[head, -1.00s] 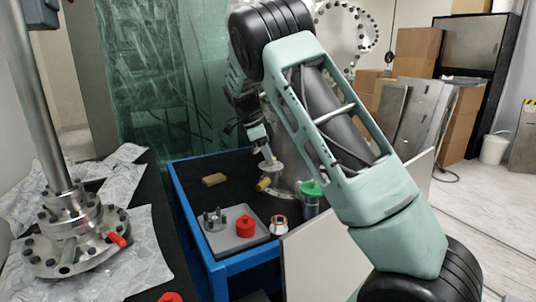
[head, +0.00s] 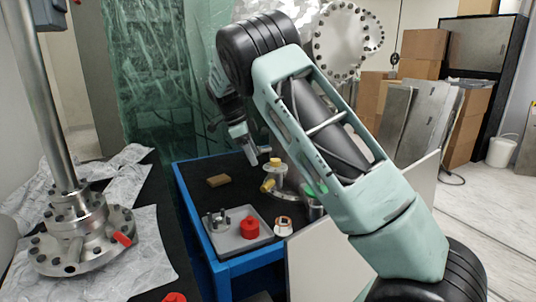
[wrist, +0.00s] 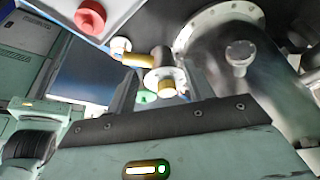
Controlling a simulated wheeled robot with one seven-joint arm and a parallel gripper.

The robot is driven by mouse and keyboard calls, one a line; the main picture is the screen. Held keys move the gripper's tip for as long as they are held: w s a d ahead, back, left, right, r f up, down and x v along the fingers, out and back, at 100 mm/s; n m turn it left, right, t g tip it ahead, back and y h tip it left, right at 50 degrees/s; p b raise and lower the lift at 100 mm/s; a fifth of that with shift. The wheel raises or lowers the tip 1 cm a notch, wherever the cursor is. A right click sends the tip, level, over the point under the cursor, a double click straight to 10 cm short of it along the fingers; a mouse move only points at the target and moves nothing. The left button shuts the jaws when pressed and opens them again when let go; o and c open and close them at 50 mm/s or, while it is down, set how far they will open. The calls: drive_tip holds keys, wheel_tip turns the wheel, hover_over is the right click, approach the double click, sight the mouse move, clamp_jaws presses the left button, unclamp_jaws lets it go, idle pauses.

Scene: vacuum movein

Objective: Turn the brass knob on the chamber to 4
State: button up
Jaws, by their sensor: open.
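The brass knob (head: 275,162) stands on top of the metal chamber (head: 291,188), which my arm partly hides. In the wrist view the brass knob (wrist: 166,90) shows in front of a pale round dial. The dial's marks are too small to read, so I cannot tell the setting. A second brass cylinder (head: 268,185) sticks out sideways from the chamber, and it shows left of the knob in the wrist view (wrist: 137,61). My gripper (head: 258,156) is open and empty, a little left of the knob and apart from it.
A green-topped container (head: 313,189) stands beside the chamber. A flanged steel column (head: 80,240) stands at left. A pale panel (head: 318,265) is at the cart's right.

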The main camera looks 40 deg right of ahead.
drive_tip(key=w+a, duration=0.4)
drive_tip(key=shift+a, duration=0.3)
idle(0.3)
